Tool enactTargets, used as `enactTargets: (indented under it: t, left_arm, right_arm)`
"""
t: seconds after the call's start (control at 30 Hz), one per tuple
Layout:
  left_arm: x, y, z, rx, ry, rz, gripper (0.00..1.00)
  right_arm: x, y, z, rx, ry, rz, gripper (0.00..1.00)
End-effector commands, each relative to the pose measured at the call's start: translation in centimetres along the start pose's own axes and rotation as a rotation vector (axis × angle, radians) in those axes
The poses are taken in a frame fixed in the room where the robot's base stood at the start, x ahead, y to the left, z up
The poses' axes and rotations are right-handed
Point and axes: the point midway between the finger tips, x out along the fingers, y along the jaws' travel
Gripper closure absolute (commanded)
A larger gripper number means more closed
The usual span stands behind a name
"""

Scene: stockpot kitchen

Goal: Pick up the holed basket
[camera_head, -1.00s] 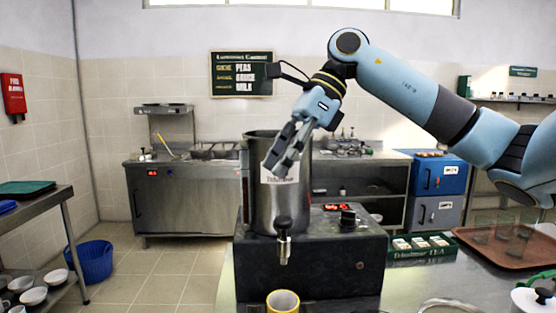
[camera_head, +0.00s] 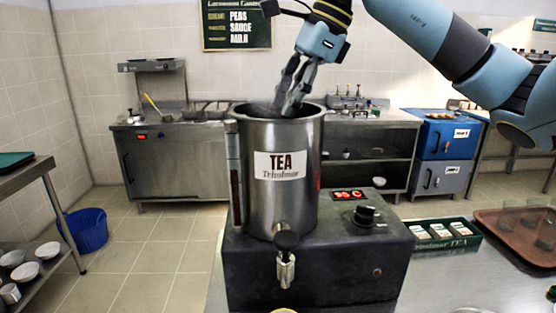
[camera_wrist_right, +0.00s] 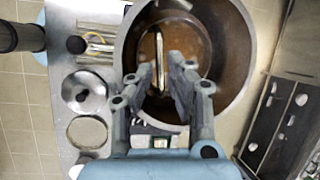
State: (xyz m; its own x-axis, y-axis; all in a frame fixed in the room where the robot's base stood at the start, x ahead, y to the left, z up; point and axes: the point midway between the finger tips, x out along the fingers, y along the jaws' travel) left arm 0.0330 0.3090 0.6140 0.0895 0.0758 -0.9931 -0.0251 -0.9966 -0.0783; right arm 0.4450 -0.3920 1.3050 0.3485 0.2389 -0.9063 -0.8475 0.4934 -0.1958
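The steel tea urn (camera_head: 282,205) stands upright on its black base, with its top open. In the right wrist view I look down into the urn (camera_wrist_right: 240,75), which has a brown inside. A round shape with a pale upright bar (camera_wrist_right: 159,55) across it shows inside; it looks like the holed basket with its handle, but no holes can be made out. My right gripper (camera_head: 284,104) is at the urn's mouth, fingers pointing down. In the wrist view the right gripper (camera_wrist_right: 161,75) has its fingers apart on either side of the bar; contact cannot be told. My left gripper is out of view.
The black heater base (camera_head: 330,270) has a red display and a tap at the front. A green tea box (camera_head: 440,236) and a brown tray (camera_head: 520,232) with glasses stand at the right. A lid (camera_wrist_right: 84,90) lies beside the urn in the wrist view.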

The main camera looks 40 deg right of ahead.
Motion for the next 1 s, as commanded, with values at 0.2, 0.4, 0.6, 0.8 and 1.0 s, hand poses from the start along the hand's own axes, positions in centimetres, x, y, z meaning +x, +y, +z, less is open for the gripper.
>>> enactTargets:
  t: [0.2, 0.4, 0.6, 0.8, 1.0]
  left_arm:
    - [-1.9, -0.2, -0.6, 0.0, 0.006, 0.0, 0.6]
    - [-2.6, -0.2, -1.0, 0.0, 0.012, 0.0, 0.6]
    - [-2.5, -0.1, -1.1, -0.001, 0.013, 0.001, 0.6]
    - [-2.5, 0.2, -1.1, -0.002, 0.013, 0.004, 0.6]
    - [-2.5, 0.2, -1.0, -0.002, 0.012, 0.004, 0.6]
  right_arm:
    - [2.5, 0.1, -0.2, 0.002, -0.001, 0.006, 0.84]
    - [5.1, 0.1, -0.3, 0.001, -0.003, 0.002, 0.84]
    - [5.4, 0.0, -0.4, 0.0, 0.0, -0.001, 0.84]
    - [5.4, 0.0, -0.4, 0.0, 0.0, 0.0, 1.0]
    - [5.3, 0.0, -0.4, 0.0, 0.0, -0.001, 1.0]
